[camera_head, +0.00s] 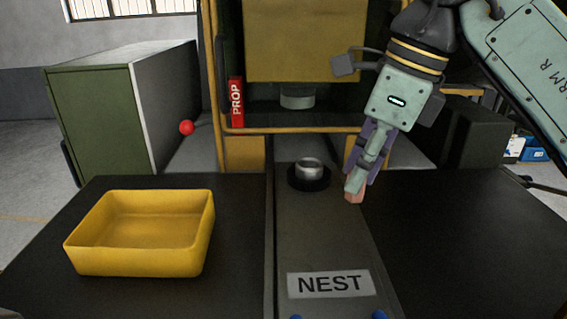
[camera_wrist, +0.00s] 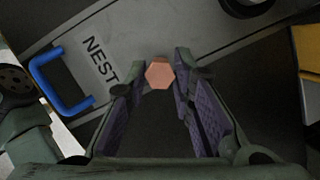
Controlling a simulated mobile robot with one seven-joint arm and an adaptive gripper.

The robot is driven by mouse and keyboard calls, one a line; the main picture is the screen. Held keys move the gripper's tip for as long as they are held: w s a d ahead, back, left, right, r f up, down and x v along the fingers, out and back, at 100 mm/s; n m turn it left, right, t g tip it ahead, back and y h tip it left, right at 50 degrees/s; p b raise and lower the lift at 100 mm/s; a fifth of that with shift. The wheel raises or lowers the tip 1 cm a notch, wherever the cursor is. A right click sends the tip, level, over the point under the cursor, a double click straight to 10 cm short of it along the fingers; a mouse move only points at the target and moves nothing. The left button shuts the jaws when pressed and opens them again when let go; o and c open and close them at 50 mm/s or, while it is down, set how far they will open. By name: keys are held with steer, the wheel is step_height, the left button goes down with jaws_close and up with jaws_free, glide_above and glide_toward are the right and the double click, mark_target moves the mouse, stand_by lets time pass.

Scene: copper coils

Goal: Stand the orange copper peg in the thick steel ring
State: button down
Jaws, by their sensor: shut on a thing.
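The orange copper peg (camera_head: 355,191) shows below my gripper (camera_head: 356,180) in the head view, to the right of the steel ring. In the wrist view the peg's hexagonal end (camera_wrist: 159,75) sits between the fingertips of my gripper (camera_wrist: 160,80), which is shut on it. The thick steel ring (camera_head: 310,169) stands on a dark round base on the grey plate, left of the peg and apart from it. In the wrist view a dark round part with a pale edge (camera_wrist: 246,6) is cut off at the top; I cannot tell how much of the ring shows there.
The grey plate (camera_head: 322,240) carries a NEST label (camera_head: 329,284). A yellow bin (camera_head: 140,262) stands on the dark table at the left. A yellow press frame with a block (camera_head: 305,40) rises behind the ring. A blue handle (camera_wrist: 62,85) shows in the wrist view. The right table is clear.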

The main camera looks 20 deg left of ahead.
steer(key=a, duration=0.1)
steer(key=p, duration=0.3)
glide_toward(305, 173)
steer(key=shift+s+a, duration=0.3)
steer(key=shift+a, duration=0.15)
steer(key=x, duration=0.3)
steer(key=shift+w+d, duration=0.15)
steer(key=shift+w, duration=0.15)
steer(key=shift+f, duration=0.4)
steer(key=shift+f, duration=0.5)
steer(key=shift+s+d+f, duration=0.1)
steer(key=c, duration=1.4)
jaws_free()
steer(key=shift+f, duration=0.15)
